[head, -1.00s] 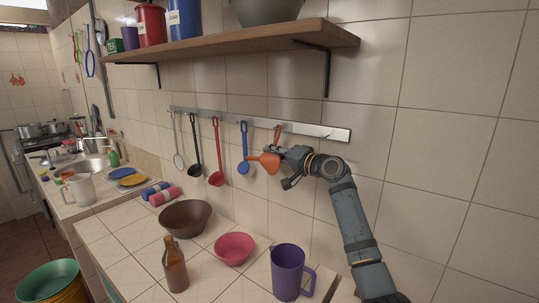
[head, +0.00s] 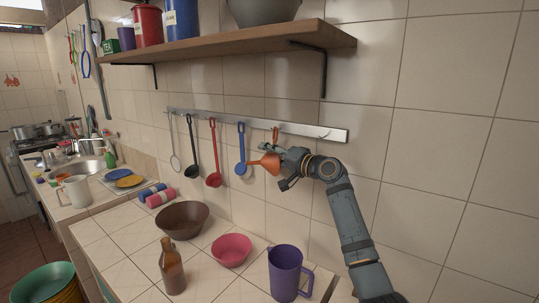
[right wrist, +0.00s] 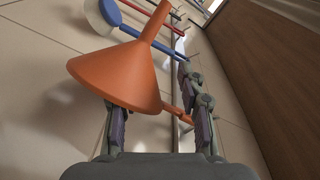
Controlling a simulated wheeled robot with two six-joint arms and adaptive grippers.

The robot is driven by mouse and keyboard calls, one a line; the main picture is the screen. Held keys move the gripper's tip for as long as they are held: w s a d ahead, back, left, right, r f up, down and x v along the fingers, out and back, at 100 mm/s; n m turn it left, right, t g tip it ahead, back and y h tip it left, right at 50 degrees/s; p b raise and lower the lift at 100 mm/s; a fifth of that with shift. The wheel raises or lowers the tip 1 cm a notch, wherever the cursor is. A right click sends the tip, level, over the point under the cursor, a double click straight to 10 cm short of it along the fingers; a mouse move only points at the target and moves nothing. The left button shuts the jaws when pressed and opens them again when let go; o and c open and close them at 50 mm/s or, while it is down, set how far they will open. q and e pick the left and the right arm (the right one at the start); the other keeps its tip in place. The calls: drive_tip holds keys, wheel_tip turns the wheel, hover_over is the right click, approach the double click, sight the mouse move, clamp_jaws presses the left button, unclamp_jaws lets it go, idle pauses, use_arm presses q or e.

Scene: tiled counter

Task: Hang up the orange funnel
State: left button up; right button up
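The orange funnel (head: 268,162) is at the wall rail (head: 240,121), right of the blue ladle (head: 241,150). Its orange tab (head: 276,134) reaches up to the rail, and its spout points left. It appears to hang there, but the hook contact is too small to make out. My right gripper (head: 278,153) is right at the funnel. In the right wrist view, the fingers (right wrist: 160,122) stand wide apart, with the funnel's cone (right wrist: 120,75) beyond the left finger and the tab between them. My left gripper is not in view.
A red ladle (head: 214,155), a black ladle (head: 192,150) and a strainer (head: 174,145) hang farther left. A shelf (head: 230,47) is above. Below are a purple pitcher (head: 286,275), a pink bowl (head: 231,250), a brown bowl (head: 181,217) and a bottle (head: 172,268). The rail's right end is free.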

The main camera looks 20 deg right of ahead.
drive_tip(key=shift+s+d, duration=0.1)
drive_tip(key=v, duration=1.1)
drive_tip(key=shift+s, duration=0.35)
drive_tip(key=shift+d, duration=0.15)
drive_tip(key=s+a+p, duration=0.1)
drive_tip(key=s+a, duration=0.1)
drive_tip(key=a, duration=0.1)
drive_tip(key=shift+s, duration=0.25)
drive_tip(key=shift+f, duration=0.1)
clamp_jaws()
